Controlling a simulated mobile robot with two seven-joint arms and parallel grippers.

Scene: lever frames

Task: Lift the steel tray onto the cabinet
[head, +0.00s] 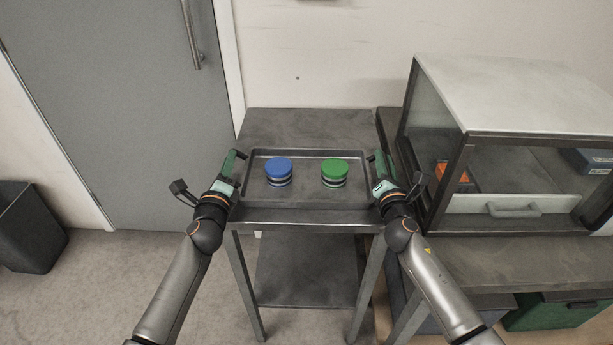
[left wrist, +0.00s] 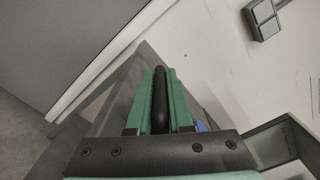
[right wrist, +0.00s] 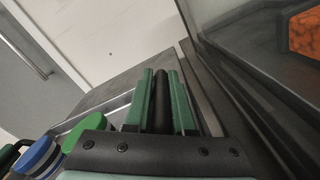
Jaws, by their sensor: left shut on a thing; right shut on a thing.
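The steel tray (head: 308,192) is over the small steel table (head: 300,126), with a blue-lidded jar (head: 278,170) and a green-lidded jar (head: 334,171) standing upright on it. I cannot tell whether the tray touches the tabletop. My left gripper (head: 236,160) is shut on the tray's left handle, a dark bar between the green fingers in the left wrist view (left wrist: 160,100). My right gripper (head: 379,160) is shut on the right handle, which shows in the right wrist view (right wrist: 162,100). The cabinet (head: 520,95), pale-topped with glass sides, stands to the right.
The cabinet stands on a dark bench (head: 520,262) close beside the table. An orange item (head: 452,174) is inside it. A green crate (head: 550,312) sits under the bench. A black bin (head: 28,228) and a grey door (head: 120,100) are at left. The cabinet's top is clear.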

